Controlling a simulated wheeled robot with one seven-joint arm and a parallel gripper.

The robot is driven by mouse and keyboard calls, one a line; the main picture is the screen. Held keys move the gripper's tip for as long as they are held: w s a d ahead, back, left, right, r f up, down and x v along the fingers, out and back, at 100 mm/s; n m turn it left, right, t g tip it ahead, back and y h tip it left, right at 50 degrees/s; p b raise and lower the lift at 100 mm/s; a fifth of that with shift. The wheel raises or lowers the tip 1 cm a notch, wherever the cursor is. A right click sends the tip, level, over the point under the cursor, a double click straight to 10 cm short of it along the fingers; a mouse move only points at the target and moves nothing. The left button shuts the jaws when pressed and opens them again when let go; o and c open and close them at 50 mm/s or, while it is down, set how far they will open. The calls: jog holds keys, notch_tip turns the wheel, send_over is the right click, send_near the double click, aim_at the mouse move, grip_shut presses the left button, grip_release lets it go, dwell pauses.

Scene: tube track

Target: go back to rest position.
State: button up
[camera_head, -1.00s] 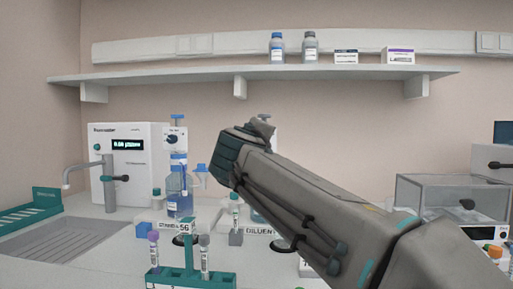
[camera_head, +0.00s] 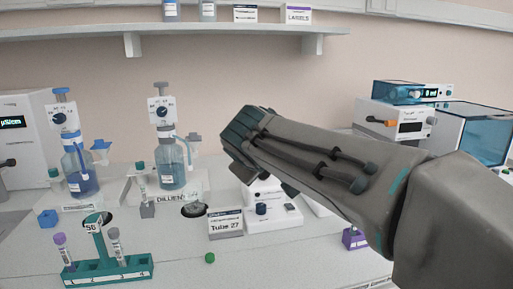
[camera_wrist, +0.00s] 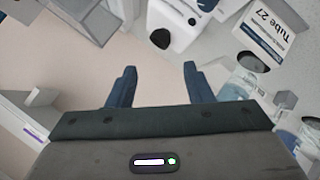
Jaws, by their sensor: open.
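My gripper shows in the wrist view (camera_wrist: 155,88) with its two dark blue fingers apart and nothing between them. In the head view my arm reaches in from the lower right, and its end is above the bench near the middle; the fingertips are hidden there. A teal tube rack (camera_head: 108,271) stands at the lower left, with a purple-capped tube (camera_head: 63,252) and a grey-capped tube (camera_head: 117,249) upright in it. A white sign reading Tube 27 (camera_head: 225,223) stands below my arm; it also shows in the wrist view (camera_wrist: 268,30).
Two bottles with dispenser tops, one blue (camera_head: 82,172) and one pale (camera_head: 171,165), stand left of my arm. A shelf (camera_head: 170,38) runs above. Instruments (camera_head: 395,123) stand at the right.

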jog(key=s+d+f+m+g+p, duration=0.2)
jog(key=s+d+m+g+p, duration=0.15)
jog(key=s+d, duration=0.25)
jog(key=s+d+f+m+g+p, duration=0.2)
jog(key=s+d+p, duration=0.3)
jog(key=d, duration=0.1)
jog(key=s+d+f+m+g+p, duration=0.1)
jog(key=s+f+p, duration=0.1)
jog(key=s, duration=0.3)
jog(key=s+d+f+m+g+y+p, duration=0.1)
jog(key=s+m+p, duration=0.1)
jog(key=s, duration=0.4)
jog(key=shift+s+f+g+p, duration=0.3)
jog(key=shift+f+g+p, duration=0.05)
jog(key=shift+p, duration=0.45)
jog(key=shift+m, duration=0.25)
jog(key=shift+c, duration=0.3)
